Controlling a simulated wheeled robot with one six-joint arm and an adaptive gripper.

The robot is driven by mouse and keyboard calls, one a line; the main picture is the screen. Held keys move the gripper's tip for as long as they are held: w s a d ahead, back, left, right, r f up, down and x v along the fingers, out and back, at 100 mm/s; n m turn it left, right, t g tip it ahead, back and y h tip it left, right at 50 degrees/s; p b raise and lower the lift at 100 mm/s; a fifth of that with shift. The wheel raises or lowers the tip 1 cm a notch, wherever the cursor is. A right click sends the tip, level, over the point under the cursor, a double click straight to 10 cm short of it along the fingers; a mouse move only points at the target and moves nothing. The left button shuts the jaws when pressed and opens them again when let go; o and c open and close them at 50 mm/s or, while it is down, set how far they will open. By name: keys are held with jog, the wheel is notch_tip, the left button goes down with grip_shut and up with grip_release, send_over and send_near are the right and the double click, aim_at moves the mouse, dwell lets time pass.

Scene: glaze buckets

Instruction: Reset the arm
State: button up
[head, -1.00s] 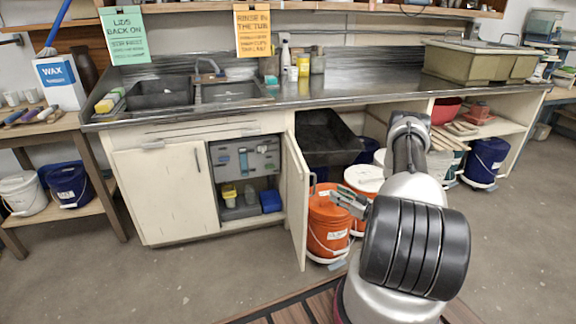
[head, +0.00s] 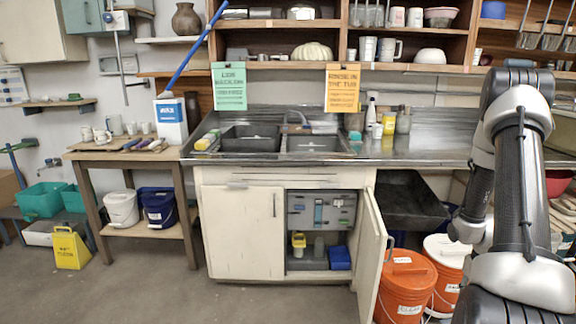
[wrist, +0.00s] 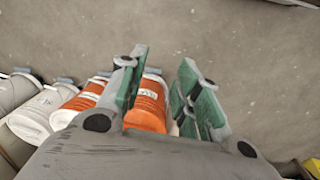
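My gripper (wrist: 162,95) shows in the wrist view with its two green-padded fingers apart and nothing between the tips. Beyond and below the fingers, an orange bucket (wrist: 147,105) shows, apart from them as far as I can tell. In the head view my arm rises at the right side, and my gripper is not visible there. The orange bucket (head: 405,287) stands on the floor beside the open cabinet door. An orange bucket with a white lid (head: 446,262) stands to its right, partly hidden by my arm.
The open cabinet door (head: 369,255) juts out from the sink counter (head: 350,155). A black tub (head: 410,203) sits under the counter. The floor (head: 210,300) in front is clear.

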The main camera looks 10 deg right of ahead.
jog(key=s+a+r+t, duration=0.1)
jog(key=s+a+r, duration=0.3)
jog(key=a+r, duration=0.5)
jog(key=s+a+r+n+t, duration=0.1)
jog(key=s+a+r, duration=0.4)
jog(key=r, duration=1.3)
jog(key=s+a+r+t, duration=0.2)
jog(key=s+a+r, duration=0.3)
jog(key=a+r, duration=0.8)
jog(key=shift+r+n+t+y, duration=0.2)
jog(key=shift+n+t+y, duration=0.1)
jog(key=shift+n+y, duration=0.1)
